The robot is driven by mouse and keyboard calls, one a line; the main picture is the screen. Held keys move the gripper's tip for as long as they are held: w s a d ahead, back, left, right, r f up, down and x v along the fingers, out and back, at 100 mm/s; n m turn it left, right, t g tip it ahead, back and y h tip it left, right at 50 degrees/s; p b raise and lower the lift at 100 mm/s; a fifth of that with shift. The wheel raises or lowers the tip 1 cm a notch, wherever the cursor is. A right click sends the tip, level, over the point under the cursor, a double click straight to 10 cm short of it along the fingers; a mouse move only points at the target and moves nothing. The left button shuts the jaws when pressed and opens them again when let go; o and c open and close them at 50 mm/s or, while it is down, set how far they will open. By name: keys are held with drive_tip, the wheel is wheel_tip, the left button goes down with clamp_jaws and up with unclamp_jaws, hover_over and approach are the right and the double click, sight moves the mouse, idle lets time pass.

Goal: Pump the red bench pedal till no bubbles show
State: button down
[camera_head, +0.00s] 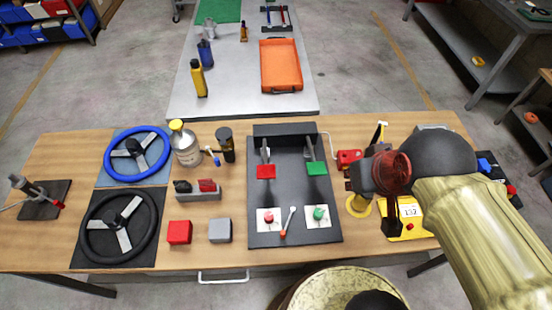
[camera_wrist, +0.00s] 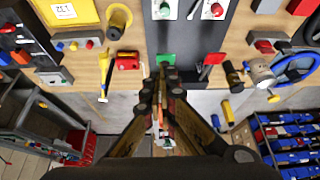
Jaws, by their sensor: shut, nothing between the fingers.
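The red pedal (camera_head: 265,171) stands at the left on the black bench board (camera_head: 262,234), with the green pedal (camera_head: 317,168) to its right. Below them, a red-topped fitting (camera_head: 268,217) and a green-topped fitting (camera_head: 319,213) sit on white plates. No bubbles can be made out at this size. My gripper (camera_wrist: 168,72) is shut and empty. In the wrist view its tips overlap the green pedal (camera_wrist: 165,60), and the red pedal (camera_wrist: 214,58) is off to the right; contact cannot be told. In the head view my wrist is right of the board, hiding the fingertips.
A small lever (camera_head: 288,222) stands between the plates. A red box (camera_head: 348,158), a yellow cylinder (camera_head: 358,206) and a yellow display unit (camera_head: 408,221) crowd the right. Red and grey blocks (camera_head: 220,231) and steering wheels (camera_head: 118,225) are left.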

drive_tip(key=w+a+n+g+p, duration=0.45)
drive_tip(key=w+a+p, duration=0.35)
drive_tip(key=w+p, duration=0.2)
drive_tip(key=n+g+p, duration=0.4)
drive_tip(key=n+p, duration=0.1)
drive_tip(key=n, duration=0.2)
hover_over(265, 173)
drive_tip(key=w+d, duration=0.2)
wheel_tip(265, 173, down, 8)
drive_tip(key=r, duration=0.1)
drive_tip(key=w+n, duration=0.1)
drive_tip(key=n, duration=0.1)
drive_tip(key=a+n, duration=0.1)
drive_tip(key=n, duration=0.1)
drive_tip(key=w+a+n, duration=0.1)
drive_tip(key=n, duration=0.1)
drive_tip(key=shift+w+r+b, duration=0.3)
drive_tip(key=shift+b, duration=0.05)
drive_tip(key=shift+f, duration=0.1)
drive_tip(key=p+x, duration=0.1)
drive_tip(key=x, duration=1.2)
drive_tip(key=shift+s+f, duration=0.1)
drive_tip(key=shift+f, duration=0.3)
